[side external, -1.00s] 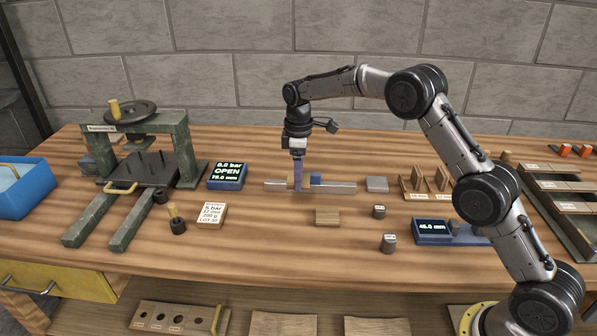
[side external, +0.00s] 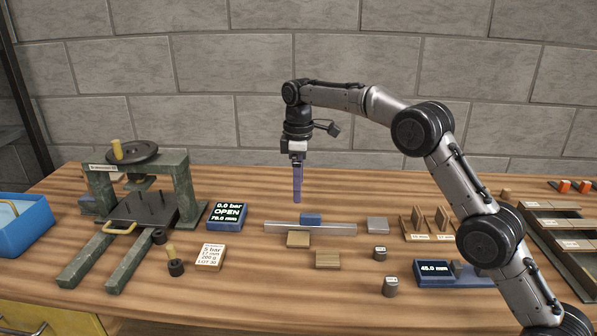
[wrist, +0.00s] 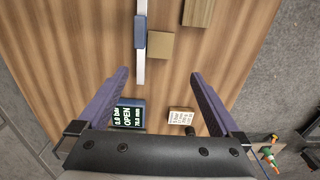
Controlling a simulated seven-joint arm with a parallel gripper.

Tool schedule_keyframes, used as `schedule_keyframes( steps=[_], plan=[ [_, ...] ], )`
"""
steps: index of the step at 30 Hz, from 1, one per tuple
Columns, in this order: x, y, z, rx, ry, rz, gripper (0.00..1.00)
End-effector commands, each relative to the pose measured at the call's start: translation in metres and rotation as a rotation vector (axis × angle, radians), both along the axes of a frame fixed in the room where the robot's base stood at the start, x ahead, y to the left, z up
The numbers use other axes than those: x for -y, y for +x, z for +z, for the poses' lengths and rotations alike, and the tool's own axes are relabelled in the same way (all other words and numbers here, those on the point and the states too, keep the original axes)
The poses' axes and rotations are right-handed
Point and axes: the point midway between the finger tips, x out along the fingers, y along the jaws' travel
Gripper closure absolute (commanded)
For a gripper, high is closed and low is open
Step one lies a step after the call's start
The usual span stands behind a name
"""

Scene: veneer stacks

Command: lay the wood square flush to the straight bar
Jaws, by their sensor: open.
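A light wood square (side external: 298,240) lies flat at the near long side of the straight metal bar (side external: 335,229), with its edge along it. In the wrist view the wood square (wrist: 163,46) sits beside the bar (wrist: 141,70), and I cannot make out a clear gap. A blue block (side external: 311,219) sits at the bar, by the square. My gripper (side external: 297,200) is open, empty and raised above the bar and square. The wrist view shows its fingers (wrist: 160,73) wide apart with nothing between them.
A second, browner wood piece (side external: 328,260) lies to the near right. A grey block (side external: 377,225) is right of the bar, and two small dark weights (side external: 390,287) stand nearer. A press (side external: 140,205) and blue display (side external: 226,215) stand left. The near middle of the bench is mostly clear.

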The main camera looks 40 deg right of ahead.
Motion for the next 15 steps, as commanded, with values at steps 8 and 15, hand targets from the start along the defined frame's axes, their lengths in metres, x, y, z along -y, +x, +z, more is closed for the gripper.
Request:
schedule_keyframes(
  steps=[8, 15],
  plan=[
    [0.0, 0.0, 0.03, 0.0, 0.0, 0.0, 0.0],
    [0.0, -0.001, 0.034, 0.0, 0.0, -0.001, 0.0]
  ],
)
